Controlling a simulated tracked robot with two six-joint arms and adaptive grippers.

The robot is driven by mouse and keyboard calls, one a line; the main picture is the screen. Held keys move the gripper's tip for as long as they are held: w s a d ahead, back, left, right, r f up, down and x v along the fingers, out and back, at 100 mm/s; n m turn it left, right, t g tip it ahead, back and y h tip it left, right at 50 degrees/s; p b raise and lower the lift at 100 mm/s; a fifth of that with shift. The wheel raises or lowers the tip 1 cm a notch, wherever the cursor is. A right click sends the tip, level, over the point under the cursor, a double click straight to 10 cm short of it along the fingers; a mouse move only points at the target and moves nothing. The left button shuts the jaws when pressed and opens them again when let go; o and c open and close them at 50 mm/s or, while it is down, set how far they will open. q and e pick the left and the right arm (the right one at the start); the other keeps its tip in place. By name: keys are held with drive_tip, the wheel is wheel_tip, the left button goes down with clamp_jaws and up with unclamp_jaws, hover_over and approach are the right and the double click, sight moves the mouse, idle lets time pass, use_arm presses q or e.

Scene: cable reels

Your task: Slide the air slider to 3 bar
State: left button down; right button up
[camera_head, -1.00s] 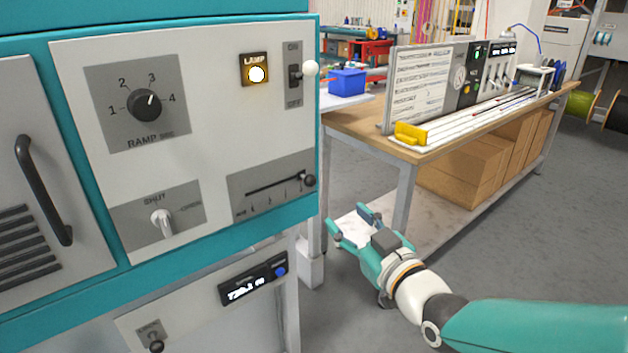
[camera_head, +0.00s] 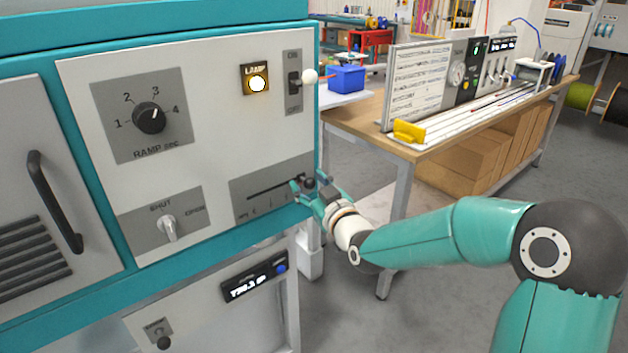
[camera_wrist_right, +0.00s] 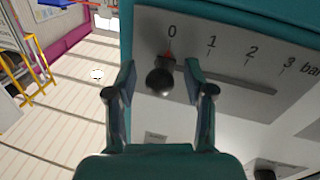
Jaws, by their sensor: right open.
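The air slider's black round knob (camera_wrist_right: 160,82) sits at the 0 end of its slot (camera_wrist_right: 235,84) in the right wrist view, with a red mark just above it at 0. The scale beside the slot reads 0, 1, 2, 3 bar. In the head view the slider panel (camera_head: 245,207) is at the lower right of the white cabinet face, and the knob (camera_head: 309,182) is at the slot's right end. My right gripper (camera_wrist_right: 160,76) is open, with one finger on each side of the knob. Contact cannot be told. My left gripper is not in view.
A toggle switch (camera_head: 309,77) with a white ball end sticks out above the slider. A ramp dial (camera_head: 150,117) and a SHUT/OPEN valve handle (camera_head: 168,226) are to the left. A workbench (camera_head: 430,150) stands right of the cabinet, with a floor gap between.

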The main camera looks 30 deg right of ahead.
drive_tip(key=shift+w, duration=0.15)
clamp_jaws()
drive_tip(key=shift+r, duration=0.1)
